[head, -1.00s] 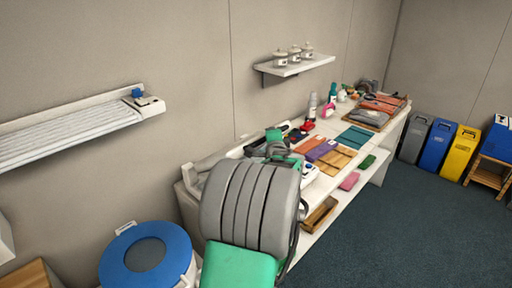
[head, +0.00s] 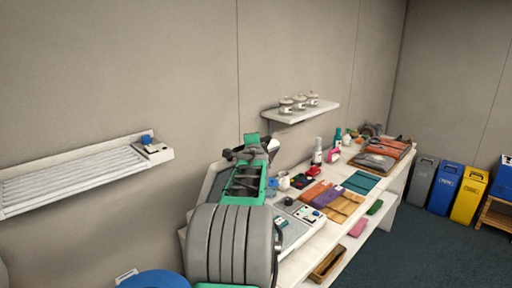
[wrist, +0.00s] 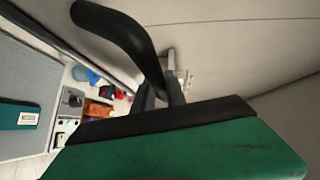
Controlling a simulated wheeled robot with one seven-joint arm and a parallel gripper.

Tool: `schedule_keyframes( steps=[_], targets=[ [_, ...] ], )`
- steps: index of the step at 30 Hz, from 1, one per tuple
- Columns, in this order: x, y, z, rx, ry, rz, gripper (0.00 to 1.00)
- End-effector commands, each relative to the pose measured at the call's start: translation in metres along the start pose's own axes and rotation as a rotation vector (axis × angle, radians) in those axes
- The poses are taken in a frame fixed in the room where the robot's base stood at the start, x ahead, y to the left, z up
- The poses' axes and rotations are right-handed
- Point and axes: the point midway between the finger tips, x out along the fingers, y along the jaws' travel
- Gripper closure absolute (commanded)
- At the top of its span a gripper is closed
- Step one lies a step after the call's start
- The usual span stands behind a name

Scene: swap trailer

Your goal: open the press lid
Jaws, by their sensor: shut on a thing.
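The press stands on the near end of the white table, partly hidden by my arm. Its lid (head: 212,182) is a grey-white panel, tilted up behind my arm. Part of the grey press bed (head: 292,236) shows to the right of my arm, under the lid. My gripper (head: 238,154) is at the raised upper edge of the lid, shut on its handle; the contact itself is mostly hidden. In the wrist view, a dark curved bar (wrist: 125,30) crosses the top, and a grey surface with a teal piece (wrist: 22,115) lies at the left.
A control box (head: 308,214) sits beside the bed. Folded cloths (head: 335,198) and bottles (head: 318,152) lie farther along the table (head: 318,240). A wall shelf with jars (head: 300,110) hangs above. A slatted wall rack (head: 80,180) is at left. Bins (head: 440,185) stand at the far right.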

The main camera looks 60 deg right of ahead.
Motion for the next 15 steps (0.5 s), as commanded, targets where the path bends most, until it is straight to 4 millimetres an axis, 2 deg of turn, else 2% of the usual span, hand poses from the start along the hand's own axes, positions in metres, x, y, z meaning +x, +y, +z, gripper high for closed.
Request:
schedule_keyframes(
  steps=[6, 7, 15],
  targets=[
    [0.0001, 0.0010, 0.0009, 0.000, -0.002, 0.001, 1.00],
    [0.0001, 0.0011, 0.0009, 0.000, -0.002, 0.001, 0.82],
    [0.0000, 0.0010, 0.0006, 0.000, -0.002, 0.001, 0.62]
  ],
)
